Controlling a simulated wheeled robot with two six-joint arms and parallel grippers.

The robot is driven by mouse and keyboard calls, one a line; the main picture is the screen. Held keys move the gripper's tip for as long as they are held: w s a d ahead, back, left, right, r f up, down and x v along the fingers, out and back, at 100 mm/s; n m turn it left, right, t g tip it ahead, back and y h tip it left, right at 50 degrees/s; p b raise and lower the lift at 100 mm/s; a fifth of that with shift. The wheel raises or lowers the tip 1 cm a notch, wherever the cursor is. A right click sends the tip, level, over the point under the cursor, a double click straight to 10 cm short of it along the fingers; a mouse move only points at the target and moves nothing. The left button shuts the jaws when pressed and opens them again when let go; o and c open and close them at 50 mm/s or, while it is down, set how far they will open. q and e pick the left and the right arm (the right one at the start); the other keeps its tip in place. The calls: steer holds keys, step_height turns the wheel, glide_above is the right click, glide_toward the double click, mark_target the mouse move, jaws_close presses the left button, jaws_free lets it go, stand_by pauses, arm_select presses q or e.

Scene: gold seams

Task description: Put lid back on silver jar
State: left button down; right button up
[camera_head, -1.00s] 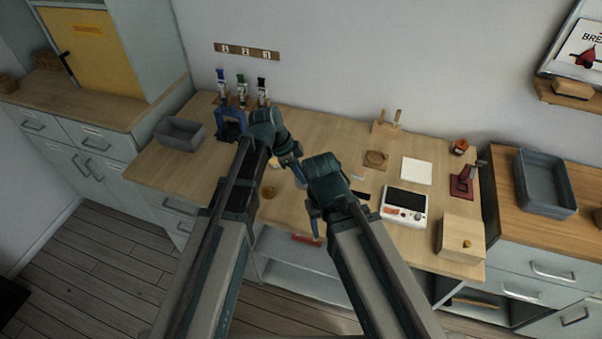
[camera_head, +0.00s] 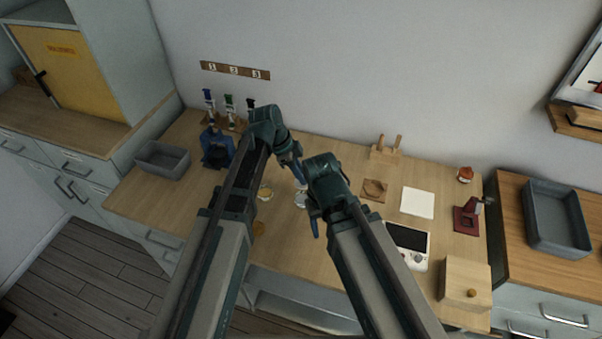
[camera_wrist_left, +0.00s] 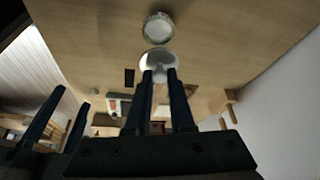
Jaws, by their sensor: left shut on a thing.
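My left gripper (camera_head: 299,178) is over the middle of the table. In the left wrist view its fingers (camera_wrist_left: 160,75) close on a round silver disc, apparently the lid (camera_wrist_left: 157,62). A round silver container with a bright rim, apparently the silver jar (camera_wrist_left: 158,27), stands just beyond the lid, its top facing the camera.
A blue stand (camera_head: 217,150) and grey bin (camera_head: 162,160) are at left.

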mark_target(298, 183)
arm_select(q)
steer(key=shift+w+f+b, duration=0.1)
steer(key=shift+f+b, duration=3.05)
steer(key=shift+f, duration=0.05)
arm_select(e)
steer(key=shift+f, duration=3.25)
arm_select(q)
steer(key=shift+f, duration=0.15)
arm_select(e)
steer(key=shift+f, duration=0.1)
arm_select(q)
steer(key=c, duration=0.7)
jaws_free()
steer(key=o, duration=0.5)
